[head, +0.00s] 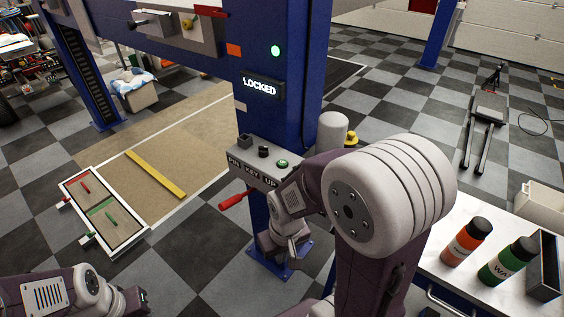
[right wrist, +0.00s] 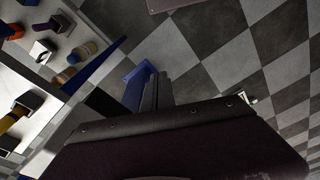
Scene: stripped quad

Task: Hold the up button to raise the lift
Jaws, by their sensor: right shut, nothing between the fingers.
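The control box (head: 250,160) is mounted on the blue lift post (head: 295,85). The green up button (head: 282,164) sits on its top at the right, above the UP label, with a black key switch (head: 263,152) and a yellowish button (head: 244,140) to its left. Above it, a display (head: 260,88) reads LOCKED and a green lamp (head: 275,51) is lit. My right gripper (head: 272,243) is shut and empty, below and in front of the box, apart from the up button. My left gripper (head: 140,299) is low at the left; its jaw opening is unclear.
A red handle (head: 234,200) sticks out left below the box. A workbench (head: 447,212) at the right holds an orange bottle (head: 467,241) and a green bottle (head: 507,260). A framed panel (head: 100,213) lies on the checkered floor at the left.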

